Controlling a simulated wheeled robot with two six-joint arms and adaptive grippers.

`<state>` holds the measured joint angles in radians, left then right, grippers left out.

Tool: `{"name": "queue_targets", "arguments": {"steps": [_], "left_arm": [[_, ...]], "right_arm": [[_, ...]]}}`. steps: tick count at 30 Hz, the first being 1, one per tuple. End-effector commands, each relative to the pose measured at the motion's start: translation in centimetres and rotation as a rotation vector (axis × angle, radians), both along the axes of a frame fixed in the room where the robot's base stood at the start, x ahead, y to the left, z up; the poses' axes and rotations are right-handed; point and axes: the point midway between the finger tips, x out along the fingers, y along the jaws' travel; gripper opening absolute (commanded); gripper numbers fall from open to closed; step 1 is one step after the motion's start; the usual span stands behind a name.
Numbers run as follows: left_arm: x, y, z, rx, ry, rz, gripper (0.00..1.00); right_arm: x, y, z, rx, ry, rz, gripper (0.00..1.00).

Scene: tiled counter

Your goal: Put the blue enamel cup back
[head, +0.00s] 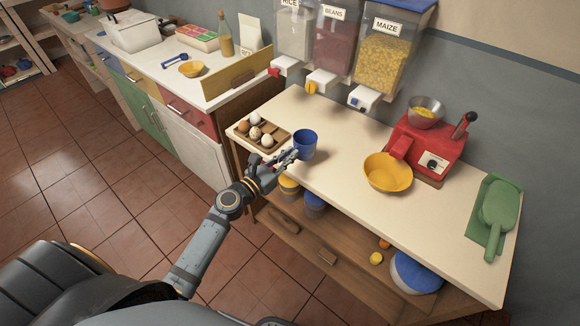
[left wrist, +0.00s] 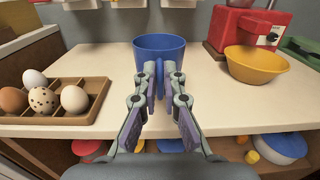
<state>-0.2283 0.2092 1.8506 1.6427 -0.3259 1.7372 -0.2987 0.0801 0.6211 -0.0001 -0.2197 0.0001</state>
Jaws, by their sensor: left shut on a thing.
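The blue enamel cup (head: 306,144) stands upright on the pale counter near its left end, just right of the egg tray. My left gripper (head: 290,155) reaches it from the front left and is shut on the cup, seemingly at its near side. In the left wrist view the cup (left wrist: 160,52) is straight ahead, with the fingertips (left wrist: 159,75) closed together against its front. The grip point is partly hidden by the fingers. The cup's base looks to be on or very close to the counter. My right gripper is not seen.
A wooden egg tray (head: 244,135) with several eggs sits left of the cup. A yellow bowl (head: 388,174) stands to the right before a red machine (head: 433,150). A green scoop (head: 499,206) lies at the far right. Grain dispensers (head: 385,58) hang behind. Counter between cup and bowl is clear.

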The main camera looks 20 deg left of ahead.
Motion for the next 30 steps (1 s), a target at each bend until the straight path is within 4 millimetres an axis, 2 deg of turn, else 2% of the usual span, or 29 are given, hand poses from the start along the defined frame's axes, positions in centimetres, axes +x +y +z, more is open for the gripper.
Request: {"name": "queue_targets", "arguments": {"steps": [1,7,9,12,14,26,27,30], "left_arm": [[0.4,0.0,-0.6,-0.002,-0.001,0.001,0.00],[0.9,0.0,-1.0,0.000,-0.001,0.000,0.00],[1.6,0.1,-2.0,-0.001,-0.002,0.001,0.00],[1.5,0.0,-4.2,-0.001,0.001,-0.001,0.00],[1.5,0.0,-4.7,-0.001,-0.001,0.000,0.00],[1.5,0.1,-5.2,0.000,-0.001,0.000,0.00],[1.5,0.1,-5.1,0.000,0.000,0.000,0.10],[1.5,0.1,-5.1,0.000,0.000,0.000,0.24]], "right_arm": [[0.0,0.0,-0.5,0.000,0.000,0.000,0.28],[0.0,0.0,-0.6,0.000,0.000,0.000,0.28],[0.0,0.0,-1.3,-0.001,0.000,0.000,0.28],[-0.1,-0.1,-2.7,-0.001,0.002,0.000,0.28],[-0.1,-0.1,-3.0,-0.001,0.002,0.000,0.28],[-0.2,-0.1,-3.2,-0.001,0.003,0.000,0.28],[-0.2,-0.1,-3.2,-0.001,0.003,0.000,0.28],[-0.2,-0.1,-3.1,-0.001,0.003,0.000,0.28]]}}
